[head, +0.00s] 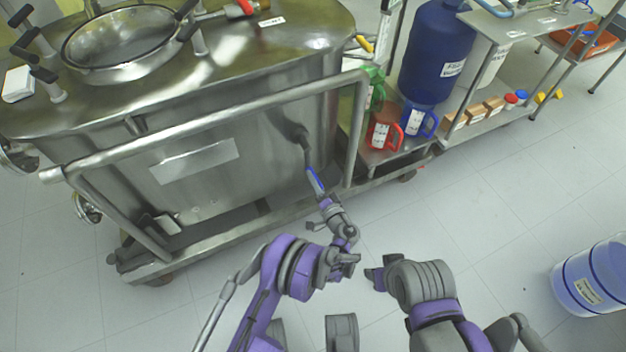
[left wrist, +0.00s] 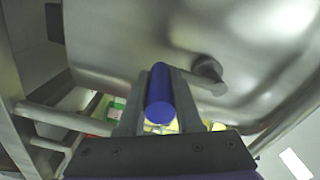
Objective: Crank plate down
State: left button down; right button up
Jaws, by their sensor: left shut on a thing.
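A large steel reactor vessel (head: 250,150) on a wheeled frame fills the left of the head view. A crank with a blue handle (head: 315,180) sticks out from its front right side, and its grey crank arm (head: 304,142) runs up to the vessel wall. My left gripper (head: 321,197) is at the handle. In the left wrist view, the blue handle (left wrist: 158,95) lies between the two fingers, which are shut on it; the grey crank arm (left wrist: 210,78) shows just right of it. My right arm's end (head: 374,274) is low in the middle, apart from the crank; its fingers cannot be made out clearly.
A steel rail (head: 215,117) runs across the vessel's front. Another blue drum (head: 592,280) stands at the right. The floor between is clear.

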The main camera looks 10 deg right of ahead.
pick_arm(q)
jog(key=shift+s+d+r, duration=0.1)
jog(key=shift+d+r, duration=0.05)
jog(key=shift+d, duration=0.05)
jog(key=c, duration=0.7)
grip_release()
jog(key=shift+o, duration=0.5)
jog(key=shift+a, duration=0.1)
jog(key=p+v, duration=0.2)
jog(key=v, duration=0.9)
